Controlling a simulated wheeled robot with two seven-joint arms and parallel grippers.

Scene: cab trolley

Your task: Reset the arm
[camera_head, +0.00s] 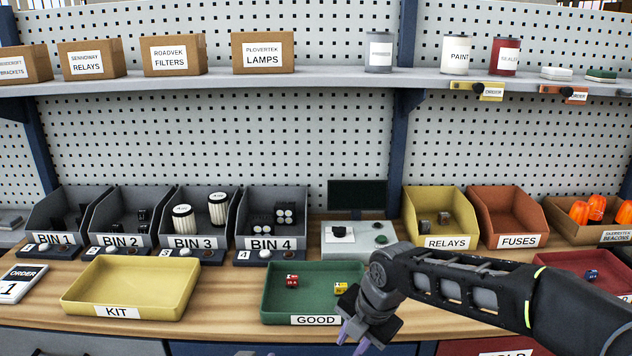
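My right arm comes in from the right, and its gripper (352,341) hangs near the bottom edge, at the front right corner of the green GOOD tray (283,305). Its two fingertips point down and stand apart with nothing seen between them. A red block (291,281) and a yellow block (341,288) lie in the GOOD tray, clear of the fingers. My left arm and gripper are not in view.
An empty yellow KIT tray (128,285) lies at left, beside an ORDER card (20,282). A grey tester box (352,243) with a dark screen stands behind the GOOD tray. Grey bins, a RELAYS bin (447,243) and a FUSES bin (517,241) line the back. A red tray (565,262) is partly behind my arm.

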